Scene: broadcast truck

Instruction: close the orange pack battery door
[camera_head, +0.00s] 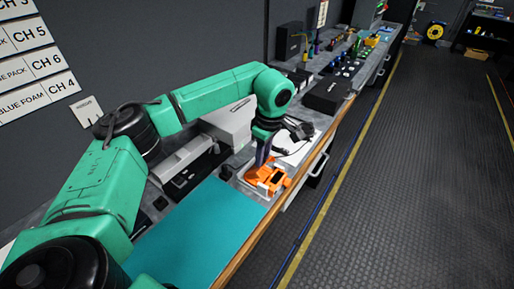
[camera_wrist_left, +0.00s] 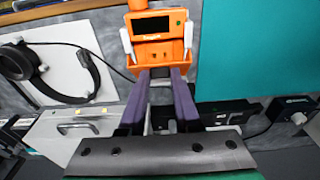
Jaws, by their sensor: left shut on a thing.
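The orange pack (camera_head: 266,178) lies on the counter beside the teal mat, near the wooden front edge. In the left wrist view the pack (camera_wrist_left: 150,8) shows a dark screen panel and pale pieces at its sides. A wider orange flap (camera_wrist_left: 172,50), which looks like its battery door, is at the near end. My left gripper (camera_wrist_left: 162,72) points down at the pack from above, its purple fingers close together at the flap's edge. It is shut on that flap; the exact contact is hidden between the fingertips. My right gripper is in neither view.
The teal mat (camera_head: 190,235) is clear. Headphones (camera_wrist_left: 45,70) lie on a white sheet beside the pack. A grey case (camera_head: 230,122) stands behind, and a black box (camera_head: 327,94) is farther along the counter. The floor aisle (camera_head: 400,190) is free.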

